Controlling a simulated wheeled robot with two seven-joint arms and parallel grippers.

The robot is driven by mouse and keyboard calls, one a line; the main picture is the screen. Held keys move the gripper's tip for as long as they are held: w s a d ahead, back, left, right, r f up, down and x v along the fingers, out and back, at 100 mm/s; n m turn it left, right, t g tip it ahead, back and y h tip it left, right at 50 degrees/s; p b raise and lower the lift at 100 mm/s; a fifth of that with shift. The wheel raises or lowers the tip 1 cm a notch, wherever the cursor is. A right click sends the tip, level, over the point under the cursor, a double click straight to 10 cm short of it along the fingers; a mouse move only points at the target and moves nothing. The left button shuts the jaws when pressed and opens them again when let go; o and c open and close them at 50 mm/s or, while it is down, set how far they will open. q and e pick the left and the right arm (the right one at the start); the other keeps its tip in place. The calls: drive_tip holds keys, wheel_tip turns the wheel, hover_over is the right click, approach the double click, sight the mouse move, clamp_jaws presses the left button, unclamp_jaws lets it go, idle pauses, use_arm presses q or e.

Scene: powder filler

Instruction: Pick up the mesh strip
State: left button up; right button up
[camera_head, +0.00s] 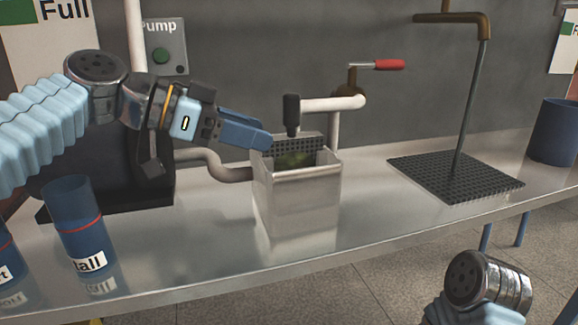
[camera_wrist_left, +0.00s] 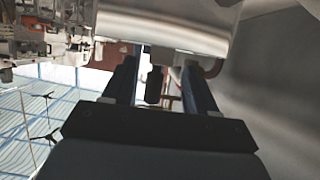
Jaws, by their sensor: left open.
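The mesh strip (camera_head: 312,146) is a dark perforated piece standing upright at the back of the open metal box (camera_head: 299,205). Its lower part is inside the box, with something greenish in front of it. My left gripper (camera_head: 264,143) reaches in from the left, its blue fingers at the strip's left end, covering part of the box's rear left corner. In the left wrist view the two fingers (camera_wrist_left: 160,88) are spread apart. A dark upright piece shows between or beyond them; I cannot tell whether it is touched. My right gripper is out of view.
A black nozzle (camera_head: 291,113) on a white pipe (camera_head: 335,104) stands just behind the box. A red-handled valve (camera_head: 388,65) is above right. A blue cup (camera_head: 75,222) stands at left. A black mesh pad (camera_head: 455,178) lies right, under a bent pipe.

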sight(279, 137)
use_arm(q)
drive_tip(key=x, duration=0.7)
drive_tip(key=shift+d+p, duration=0.25)
drive_tip(key=shift+p, duration=0.15)
drive_tip(key=shift+c, duration=0.3)
clamp_jaws()
drive_tip(key=shift+r, duration=0.15)
